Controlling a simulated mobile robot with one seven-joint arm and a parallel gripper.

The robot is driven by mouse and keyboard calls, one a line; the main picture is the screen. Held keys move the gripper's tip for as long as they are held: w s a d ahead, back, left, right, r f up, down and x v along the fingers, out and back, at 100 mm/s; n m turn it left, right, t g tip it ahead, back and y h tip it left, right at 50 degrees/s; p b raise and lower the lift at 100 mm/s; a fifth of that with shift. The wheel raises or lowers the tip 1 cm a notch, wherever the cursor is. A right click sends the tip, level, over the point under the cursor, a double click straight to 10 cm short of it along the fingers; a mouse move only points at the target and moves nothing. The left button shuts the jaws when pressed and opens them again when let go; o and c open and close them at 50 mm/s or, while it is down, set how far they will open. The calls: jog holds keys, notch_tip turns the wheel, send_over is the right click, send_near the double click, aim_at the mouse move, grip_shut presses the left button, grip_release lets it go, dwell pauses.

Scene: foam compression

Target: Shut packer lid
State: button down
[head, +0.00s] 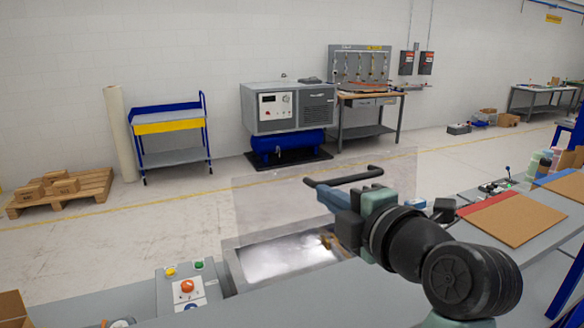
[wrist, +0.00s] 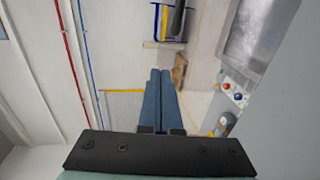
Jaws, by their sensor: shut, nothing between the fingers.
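The packer's clear lid (head: 268,205) stands raised, a see-through panel with a dark bar handle (head: 340,179) along its upper part. Below it is the packer's open chamber, whose grey rim (head: 233,268) surrounds a bright, whitish crumpled surface. My gripper (head: 322,196) has blue fingers, pressed together and empty, just below the handle in the picture; I cannot tell if they touch the lid. In the wrist view the shut fingers (wrist: 160,75) point up the picture. The chamber shows at upper right there; I cannot make out the lid.
A control box with a red button (head: 187,287) stands left of the chamber; its buttons also show in the wrist view. Cardboard sheets (head: 514,217) lie on the bench at right. A blue cart (head: 168,135) and a compressor (head: 288,108) stand by the far wall. Open floor lies between.

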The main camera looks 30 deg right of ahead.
aim_at(287, 173)
jog(key=w+p, duration=0.2)
jog(key=w, duration=0.2)
jog(key=w+f+p, duration=0.1)
jog(key=w+p, duration=0.1)
jog(key=w, duration=0.2)
jog(key=w+f+p, duration=0.1)
jog(key=w+p, duration=0.1)
jog(key=w, duration=0.2)
jog(key=shift+d, duration=0.35)
jog(key=shift+w+f, duration=0.2)
jog(key=shift+w, duration=0.3)
jog(key=shift+w, duration=0.1)
